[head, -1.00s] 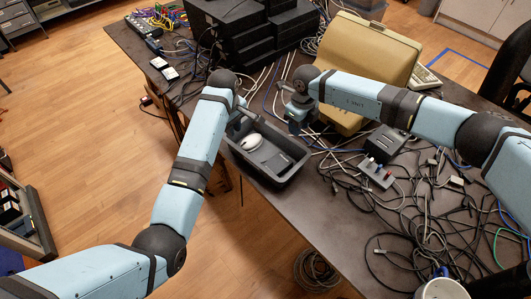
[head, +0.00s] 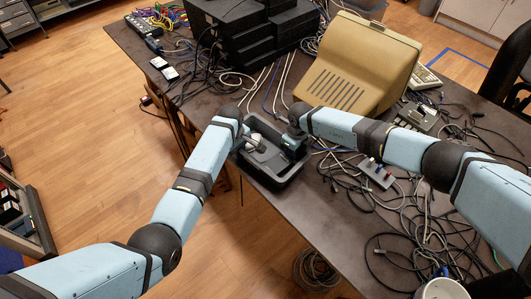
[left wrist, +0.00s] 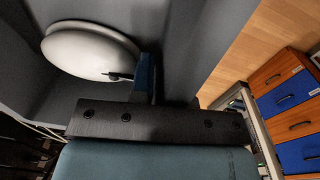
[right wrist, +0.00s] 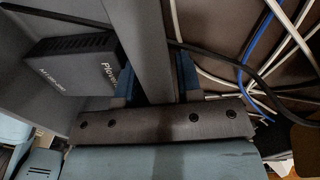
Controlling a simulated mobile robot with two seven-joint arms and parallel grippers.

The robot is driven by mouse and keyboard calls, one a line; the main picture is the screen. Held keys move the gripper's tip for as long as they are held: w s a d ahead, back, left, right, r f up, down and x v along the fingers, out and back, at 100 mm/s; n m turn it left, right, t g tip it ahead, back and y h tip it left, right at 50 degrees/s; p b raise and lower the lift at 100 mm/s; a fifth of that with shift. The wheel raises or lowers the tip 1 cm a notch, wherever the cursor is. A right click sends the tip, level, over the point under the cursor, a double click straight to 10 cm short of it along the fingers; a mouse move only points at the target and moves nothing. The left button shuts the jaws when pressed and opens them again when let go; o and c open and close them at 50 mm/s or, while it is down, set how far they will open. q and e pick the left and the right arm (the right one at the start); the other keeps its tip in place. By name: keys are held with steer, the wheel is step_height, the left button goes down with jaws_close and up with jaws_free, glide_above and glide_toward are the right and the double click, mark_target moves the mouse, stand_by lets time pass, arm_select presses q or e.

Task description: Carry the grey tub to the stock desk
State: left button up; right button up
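The grey tub (head: 275,187) is a dark open box on the near edge of the table. A white rounded device (left wrist: 90,50) and a small black box marked Plover (right wrist: 75,62) are inside it. My left gripper (head: 247,145) is at the tub's left wall. In the left wrist view one blue finger is inside the wall, close against it; the other is hidden. My right gripper (head: 296,140) is at the opposite wall. In the right wrist view its blue fingers (right wrist: 158,85) are on both sides of the wall; whether they press on it is unclear.
A beige monitor (head: 350,70) and black stacked equipment (head: 250,35) stand behind the tub. Tangled cables (head: 420,220), a small switch box (head: 375,173) and a white mug (head: 442,290) are to the right. Open wood floor (head: 90,140) is at left.

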arm_select(q)
jaws_close()
arm_select(e)
steer(key=c, duration=0.3)
jaws_close()
arm_select(q)
steer(key=shift+r, duration=0.15)
arm_select(e)
steer(key=shift+r, duration=0.15)
